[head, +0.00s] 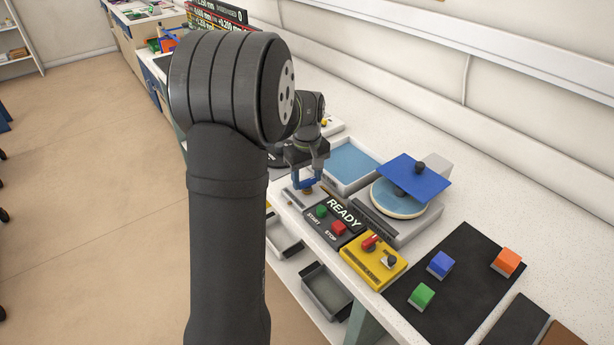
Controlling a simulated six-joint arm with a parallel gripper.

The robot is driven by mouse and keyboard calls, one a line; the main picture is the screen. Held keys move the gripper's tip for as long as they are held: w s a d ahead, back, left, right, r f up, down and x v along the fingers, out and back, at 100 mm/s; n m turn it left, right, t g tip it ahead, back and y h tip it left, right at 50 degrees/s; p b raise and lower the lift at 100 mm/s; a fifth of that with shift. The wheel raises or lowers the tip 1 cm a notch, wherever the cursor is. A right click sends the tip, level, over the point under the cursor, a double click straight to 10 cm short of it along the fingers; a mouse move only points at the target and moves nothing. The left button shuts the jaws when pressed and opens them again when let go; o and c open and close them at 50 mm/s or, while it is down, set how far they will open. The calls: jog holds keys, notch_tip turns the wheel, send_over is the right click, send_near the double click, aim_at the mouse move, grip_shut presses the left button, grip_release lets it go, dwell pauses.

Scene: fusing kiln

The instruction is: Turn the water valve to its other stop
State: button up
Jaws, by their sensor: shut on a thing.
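My gripper (307,183), with blue fingers, points down at the front edge of the bench, left of the READY panel. It is shut on a small brass-coloured part (308,191), which looks like the water valve. The fingers hide most of this part, so I cannot tell how it is turned. It sits over a pale grey plate (295,199).
Right of my gripper are the READY panel (345,212) with green and red buttons, and a yellow box (373,262) with a red lever. Behind stand a blue-bottomed tray (382,157) and a round-plate machine (432,222). Coloured blocks lie on a black mat (462,285).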

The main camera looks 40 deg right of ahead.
aim_at(307, 180)
jog(key=shift+n, duration=0.5)
dwell(0.3)
jog(key=o, duration=1)
notch_tip(307, 180, up, 18)
jog(key=shift+f, duration=0.25)
jog(key=shift+f, duration=0.15)
notch_tip(307, 180, down, 17)
jog(key=shift+f, duration=0.15)
dwell(0.4)
